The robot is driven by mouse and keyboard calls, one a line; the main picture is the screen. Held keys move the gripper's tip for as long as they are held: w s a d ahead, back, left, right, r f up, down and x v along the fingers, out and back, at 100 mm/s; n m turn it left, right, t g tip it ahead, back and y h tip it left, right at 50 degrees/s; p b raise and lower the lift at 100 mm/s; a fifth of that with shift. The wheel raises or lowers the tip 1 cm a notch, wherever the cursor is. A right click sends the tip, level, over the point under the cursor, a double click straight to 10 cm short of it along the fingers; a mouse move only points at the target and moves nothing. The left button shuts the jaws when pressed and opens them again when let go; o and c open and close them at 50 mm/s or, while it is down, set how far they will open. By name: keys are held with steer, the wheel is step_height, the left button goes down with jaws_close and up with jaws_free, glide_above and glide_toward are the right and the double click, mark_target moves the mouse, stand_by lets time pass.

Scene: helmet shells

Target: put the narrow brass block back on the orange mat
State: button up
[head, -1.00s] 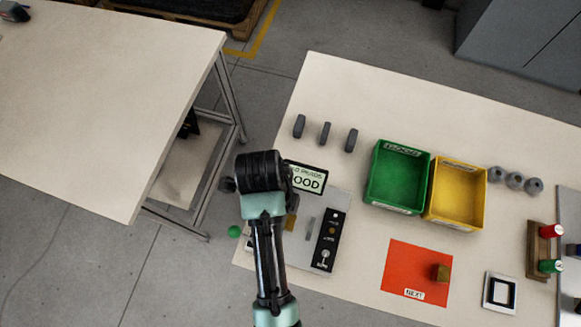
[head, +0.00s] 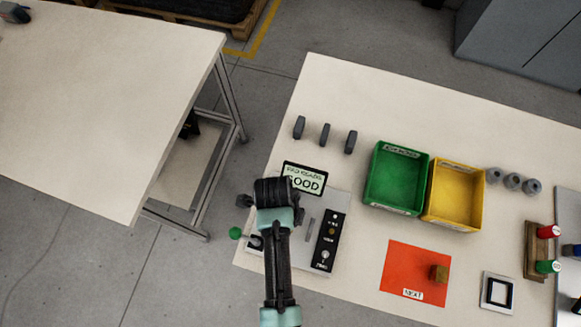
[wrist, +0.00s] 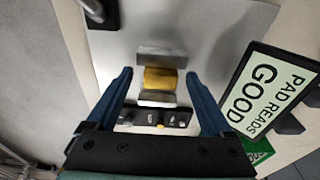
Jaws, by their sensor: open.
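A narrow brass block (wrist: 160,79) sits between two grey jaws on a light grey plate in the wrist view. My gripper (wrist: 159,76) is open, with one blue finger on each side of the block and gaps between. I cannot tell how high the fingertips are above it. In the head view my arm hides this block and my fingers. The orange mat (head: 405,262) lies at the front of the right table, with a "NEXT" label and a brown-gold block (head: 438,274) on its right part.
A display reading "PAD READS GOOD" (head: 304,179) stands beside my wrist. A black switch panel (head: 328,241) is on the plate (head: 307,215). Green (head: 395,180) and yellow (head: 455,194) bins stand behind the mat.

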jaws_close()
steer(key=shift+r, duration=0.1)
stand_by(0.3)
